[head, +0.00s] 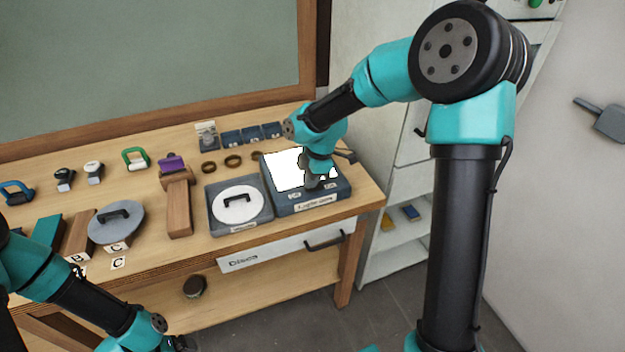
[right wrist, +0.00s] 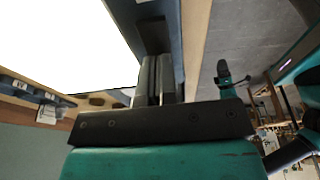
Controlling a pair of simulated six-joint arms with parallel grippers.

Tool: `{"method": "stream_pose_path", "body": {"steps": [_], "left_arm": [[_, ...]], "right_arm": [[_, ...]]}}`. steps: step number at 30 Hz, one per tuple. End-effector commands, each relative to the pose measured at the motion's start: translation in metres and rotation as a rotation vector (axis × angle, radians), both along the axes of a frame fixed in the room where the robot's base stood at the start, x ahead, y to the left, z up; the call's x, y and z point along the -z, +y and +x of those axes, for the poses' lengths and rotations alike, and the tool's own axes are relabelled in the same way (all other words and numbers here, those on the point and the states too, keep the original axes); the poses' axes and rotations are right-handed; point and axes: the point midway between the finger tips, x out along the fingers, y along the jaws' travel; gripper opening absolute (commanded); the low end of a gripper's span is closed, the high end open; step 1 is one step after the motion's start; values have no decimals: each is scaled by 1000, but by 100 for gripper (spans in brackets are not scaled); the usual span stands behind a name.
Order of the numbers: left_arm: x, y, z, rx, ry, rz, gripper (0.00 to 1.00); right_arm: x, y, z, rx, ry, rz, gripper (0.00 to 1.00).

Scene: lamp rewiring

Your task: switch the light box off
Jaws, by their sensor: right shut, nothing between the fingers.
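The light box (head: 283,207) stands at the right end of the bench, and its top panel glows bright white. The lit panel (right wrist: 60,40) also fills the upper left of the right wrist view. Two small labels sit on the front strip of the box, with a name label below them. My right gripper (head: 313,184) is shut and empty, pointing down over the front strip between the small labels. Its fingers hide the spot beneath, so I cannot tell whether they touch it, and no switch shows clearly. My left gripper (head: 178,343) is partly cut off at the bottom edge; its jaws are unclear.
A tray with a white handled disc (head: 238,208) stands just left of the light box. A grey handled disc (head: 117,222), a wooden stand with a purple top (head: 178,200) and small blue bins (head: 252,133) are also on the bench. A drawer (head: 280,250) is below.

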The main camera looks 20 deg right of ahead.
Motion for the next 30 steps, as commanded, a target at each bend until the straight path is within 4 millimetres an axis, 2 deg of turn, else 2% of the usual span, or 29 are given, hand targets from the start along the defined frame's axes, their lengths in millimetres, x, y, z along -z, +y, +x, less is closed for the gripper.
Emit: {"method": "stream_pose_path", "body": {"steps": [1, 20, 23, 30], "left_arm": [[0, 0, 0, 0, 0, 0, 100], [0, 0, 0, 0, 0, 0, 100], [0, 0, 0, 1, 0, 0, 100], [0, 0, 0, 0, 0, 0, 100]], "right_arm": [[6, 3, -2, -4, 12, 3, 0], [7, 4, -3, -5, 14, 4, 0], [8, 14, -1, -16, 13, -6, 0], [8, 12, -1, -10, 13, -5, 0]]}}
